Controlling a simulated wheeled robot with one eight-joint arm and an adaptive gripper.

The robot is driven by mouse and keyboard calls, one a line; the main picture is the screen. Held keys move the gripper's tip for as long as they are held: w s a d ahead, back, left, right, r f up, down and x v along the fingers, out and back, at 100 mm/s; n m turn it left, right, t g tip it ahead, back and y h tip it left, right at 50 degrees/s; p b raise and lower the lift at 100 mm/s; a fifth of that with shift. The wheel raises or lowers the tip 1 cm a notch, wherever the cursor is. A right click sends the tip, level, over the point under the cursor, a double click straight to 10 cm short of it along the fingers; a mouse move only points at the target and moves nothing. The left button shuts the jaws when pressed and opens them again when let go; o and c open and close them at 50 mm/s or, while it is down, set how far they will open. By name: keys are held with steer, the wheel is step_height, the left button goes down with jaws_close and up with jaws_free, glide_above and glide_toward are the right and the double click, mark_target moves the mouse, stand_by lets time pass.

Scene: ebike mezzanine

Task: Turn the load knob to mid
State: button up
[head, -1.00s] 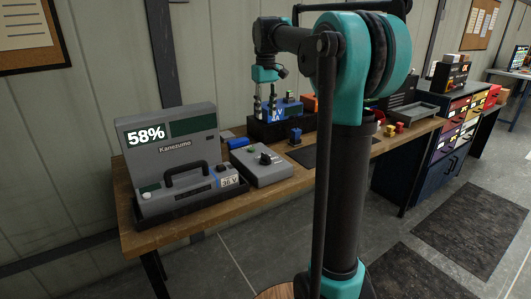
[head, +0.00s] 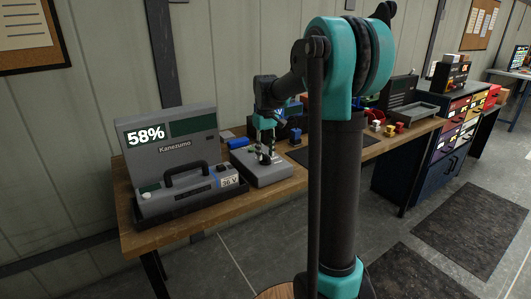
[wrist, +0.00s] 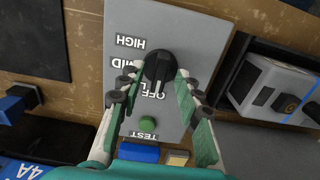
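The load knob (wrist: 158,66) is black and round on a grey control box (wrist: 190,28). Labels HIGH, MID and OFF are printed beside it, with another label partly hidden. In the head view my gripper (head: 265,155) is over the control box (head: 268,176), hiding most of the knob. A green TEST button (wrist: 148,123) is on the same face.
A grey Kanezumo case (head: 190,150) reading 58% stands left of the box, with a battery marked 36 V (head: 228,178) in it. A blue object (head: 238,143) lies behind the box. Coloured blocks (head: 390,128) and a dark mat are to the right.

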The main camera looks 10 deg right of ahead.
steer(key=shift+f, duration=0.2)
jaws_close()
